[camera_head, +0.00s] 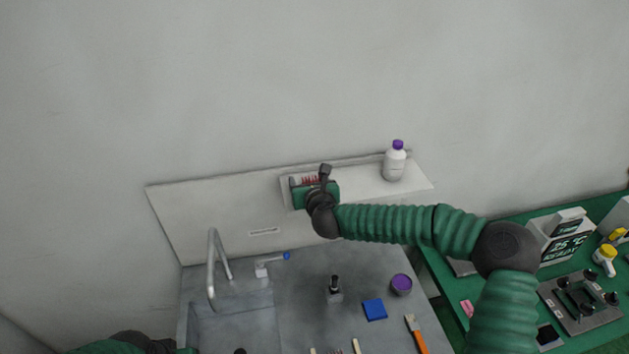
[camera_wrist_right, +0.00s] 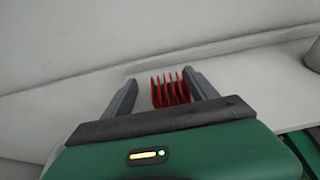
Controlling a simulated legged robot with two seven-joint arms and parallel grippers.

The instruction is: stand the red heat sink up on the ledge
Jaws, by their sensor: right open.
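The red heat sink (camera_wrist_right: 170,90), a block with several upright fins, stands on the white ledge (camera_wrist_right: 233,92) by the wall. In the right wrist view it is between the two fingers of my right gripper (camera_wrist_right: 163,93), with gaps on both sides. The gripper is open. In the head view the heat sink (camera_head: 309,181) shows as a small red patch behind my right gripper (camera_head: 308,182), at the left end of the ledge (camera_head: 360,185). Its lower part is hidden by the gripper body. My left arm shows only at the bottom left edge; its gripper is not in view.
A white bottle with a purple cap (camera_head: 395,162) stands on the ledge to the right. Below are a grey counter with a sink and tap (camera_head: 213,265), a purple cup (camera_head: 401,284), a blue block (camera_head: 374,309) and a brush (camera_head: 415,332). A green bench (camera_head: 450,290) holds instruments at right.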

